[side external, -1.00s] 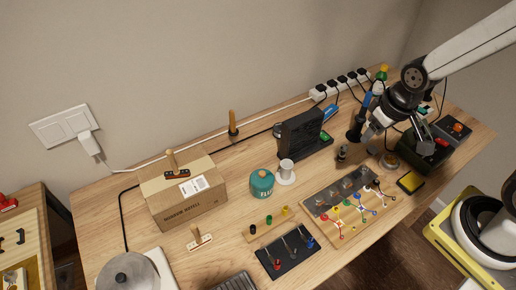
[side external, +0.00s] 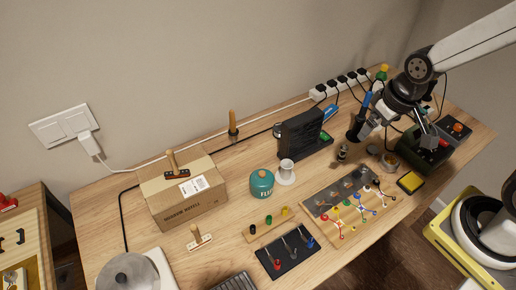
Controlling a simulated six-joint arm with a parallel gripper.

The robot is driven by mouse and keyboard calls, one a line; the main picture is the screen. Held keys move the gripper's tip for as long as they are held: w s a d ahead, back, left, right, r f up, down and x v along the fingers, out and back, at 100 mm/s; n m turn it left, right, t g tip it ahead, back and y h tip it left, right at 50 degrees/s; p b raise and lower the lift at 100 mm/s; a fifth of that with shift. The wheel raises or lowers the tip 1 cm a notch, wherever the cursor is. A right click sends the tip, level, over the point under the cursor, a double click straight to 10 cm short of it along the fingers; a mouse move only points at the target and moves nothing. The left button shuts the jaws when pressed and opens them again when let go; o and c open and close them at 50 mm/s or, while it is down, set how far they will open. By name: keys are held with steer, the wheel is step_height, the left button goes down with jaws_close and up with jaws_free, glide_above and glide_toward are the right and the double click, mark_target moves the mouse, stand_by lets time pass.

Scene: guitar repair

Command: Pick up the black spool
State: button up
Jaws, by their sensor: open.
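The black spool (side external: 252,229) is small and stands at the left end of a narrow wooden strip (side external: 262,232) near the front middle of the table. A green spool (side external: 269,219) and a yellow spool (side external: 285,211) stand on the same strip to its right. My gripper (side external: 398,131) is open over the right part of the table, far to the right of the black spool and apart from it. No object shows between its fingers.
A teal canister (side external: 261,184) and white spool (side external: 286,168) stand behind the strip. A black tool mat (side external: 286,252) lies in front. A cardboard box (side external: 185,194) is at left, a board with coloured pieces (side external: 348,207) at right. A black upright rack (side external: 302,135) stands behind.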

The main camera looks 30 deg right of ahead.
steer(key=w+a+r+n+t+h, duration=0.1)
steer(key=w+a+n+h, duration=0.3)
steer(key=w+n, duration=0.4)
steer(key=w+a+r+n+t+h, duration=0.1)
steer(key=w+a+n+h, duration=0.3)
steer(key=w+n, duration=0.45)
steer(key=w+a+r+n+h, duration=0.1)
steer(key=w+a+n+h, duration=0.4)
steer(key=w, duration=0.5)
steer(key=shift+n, duration=0.45)
steer(key=f, duration=2.3)
steer(key=shift+w+d+f, duration=0.1)
steer(key=shift+w+d, duration=0.1)
steer(key=shift+d, duration=0.2)
steer(key=shift+f+y, duration=0.3)
steer(key=shift+f, duration=0.3)
steer(key=shift+x, duration=3.4)
steer(key=shift+w+r, duration=0.1)
steer(key=shift+r, duration=0.05)
